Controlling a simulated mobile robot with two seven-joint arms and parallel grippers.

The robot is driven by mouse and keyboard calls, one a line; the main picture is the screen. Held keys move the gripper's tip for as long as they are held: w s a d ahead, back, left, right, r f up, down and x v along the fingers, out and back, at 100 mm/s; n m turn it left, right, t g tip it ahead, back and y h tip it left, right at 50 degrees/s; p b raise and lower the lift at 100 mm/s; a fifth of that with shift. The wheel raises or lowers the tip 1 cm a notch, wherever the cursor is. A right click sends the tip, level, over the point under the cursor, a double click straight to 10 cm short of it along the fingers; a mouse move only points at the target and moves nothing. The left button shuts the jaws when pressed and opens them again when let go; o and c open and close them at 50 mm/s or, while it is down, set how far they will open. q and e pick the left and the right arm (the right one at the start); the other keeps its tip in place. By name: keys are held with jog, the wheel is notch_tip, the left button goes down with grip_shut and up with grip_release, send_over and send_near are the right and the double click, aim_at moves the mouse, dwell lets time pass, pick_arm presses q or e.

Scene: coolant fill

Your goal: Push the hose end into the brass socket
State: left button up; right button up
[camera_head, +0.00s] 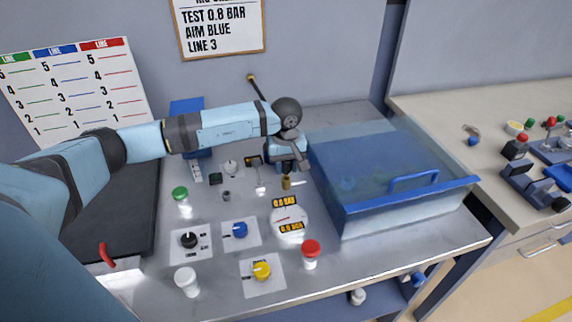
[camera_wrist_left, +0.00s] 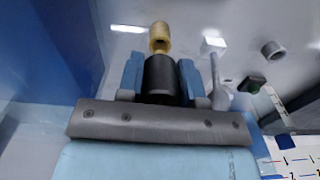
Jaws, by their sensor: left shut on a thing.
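The brass socket (camera_head: 286,183) stands upright on the grey bench, left of the blue tank. It also shows in the left wrist view (camera_wrist_left: 159,36), where its open mouth is visible just past the held piece. My left gripper (camera_head: 288,166) is above and close to the socket in the head view. In the left wrist view its blue fingers are shut on the black hose end (camera_wrist_left: 160,78), which points towards the socket and looks roughly lined up with it. Any gap between them is hard to judge. The arm hides much of the hose. My right gripper is not in view.
A clear blue tank (camera_head: 335,215) with a blue handle stands close on the right. A round gauge (camera_head: 289,222), a red-capped bottle (camera_head: 311,254) and blue, black and yellow knobs are nearer the front. A green-capped bottle (camera_head: 181,201) stands at left.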

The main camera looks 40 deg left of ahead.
aim_at(286, 175)
pick_arm(q)
jog(key=shift+b, duration=0.7)
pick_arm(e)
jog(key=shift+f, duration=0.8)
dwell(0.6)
pick_arm(q)
jog(key=shift+f+b, duration=1.1)
jog(key=shift+f, duration=0.15)
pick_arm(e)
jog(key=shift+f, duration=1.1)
pick_arm(q)
jog(key=shift+f+b, duration=0.35)
jog(key=shift+f, duration=0.05)
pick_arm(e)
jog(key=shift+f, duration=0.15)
pick_arm(q)
jog(key=o, duration=0.8)
jog(key=shift+o, duration=0.2)
jog(key=shift+r, duration=0.75)
notch_tip(286, 175, up, 12)
jog(key=shift+r, duration=0.25)
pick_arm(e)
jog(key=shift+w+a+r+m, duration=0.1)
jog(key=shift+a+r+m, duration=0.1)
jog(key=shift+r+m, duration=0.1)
